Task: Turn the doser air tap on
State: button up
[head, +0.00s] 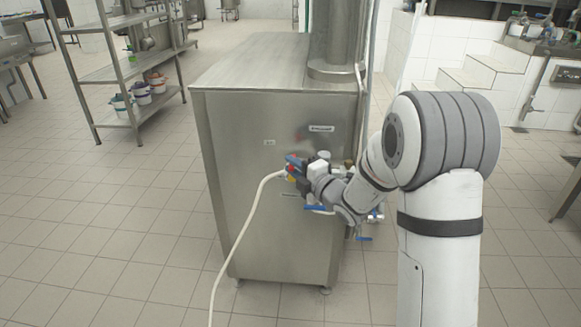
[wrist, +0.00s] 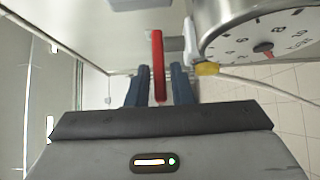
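A red lever handle (wrist: 158,65) stands out from the steel cabinet in the wrist view. I cannot tell from any marking whether it is the doser air tap. My gripper (wrist: 158,88) has its two dark blue fingers on either side of this lever, with a narrow gap showing on each side. The gripper is open around the lever. In the head view my gripper (head: 295,165) is at the cabinet's front face, and its own wrist hides much of the fittings. Blue tap handles (head: 315,208) show below my wrist.
A round pressure gauge (wrist: 262,42) is close to the right finger, with a yellow fitting (wrist: 207,69) under it. A pale hose (head: 247,215) runs from the fittings down to the floor. The steel cabinet (head: 260,230) fills the middle; the tiled floor on the left is mostly clear.

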jog(key=shift+w+a, duration=0.25)
jog(key=shift+c, duration=0.6)
